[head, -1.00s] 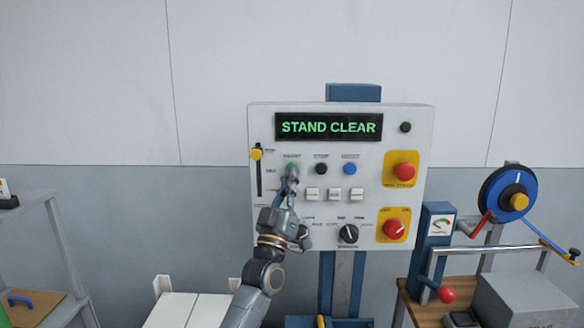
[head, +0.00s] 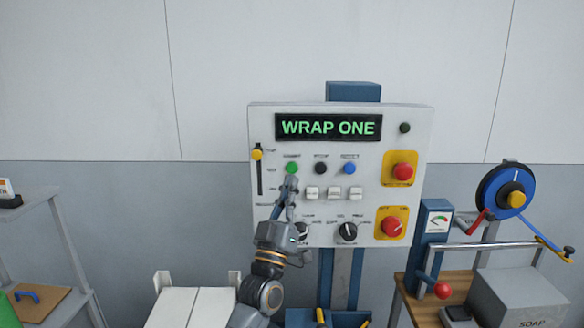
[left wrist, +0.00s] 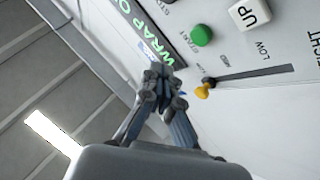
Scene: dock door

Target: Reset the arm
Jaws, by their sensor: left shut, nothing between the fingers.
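My left arm reaches up in front of the white control panel (head: 270,225) in the head view. My left gripper (head: 290,182) is shut and empty, its fingertips just below the green button (head: 291,168) at the panel's left. In the left wrist view the shut fingers (left wrist: 157,72) point toward the panel, with the green button (left wrist: 202,36) ahead and to the right. The panel's display (head: 328,128) reads "WRAP ONE". The gripper hides part of the lower left knob (head: 302,231). My right gripper is not in view.
The panel also bears a yellow-handled slider (head: 257,155), a black button (head: 321,168), a blue button (head: 349,168) and red knobs on yellow plates. A bench with a blue reel (head: 496,190) and a box (head: 522,295) stands right. A grey shelf (head: 45,245) stands left.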

